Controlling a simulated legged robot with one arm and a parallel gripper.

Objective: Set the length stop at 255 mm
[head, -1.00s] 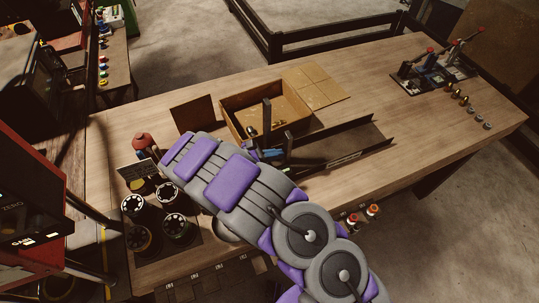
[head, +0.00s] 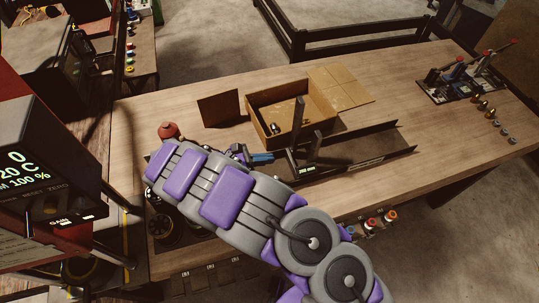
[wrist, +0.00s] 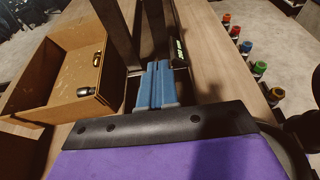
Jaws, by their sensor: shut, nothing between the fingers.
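The length stop (head: 318,148) is a dark upright plate on a long dark trough (head: 375,148). A small lit readout (head: 302,170) sits at its foot; its digits are too small to read surely. A second dark upright (head: 298,116) stands just behind. My gripper (head: 262,158) has blue fingers, shut together and empty, left of the stop with a small gap in the head view. My forearm hides the trough's left part.
An open cardboard box (head: 265,125) with small metal parts stands behind the trough. Colour-capped bottles (head: 380,220) line the front edge.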

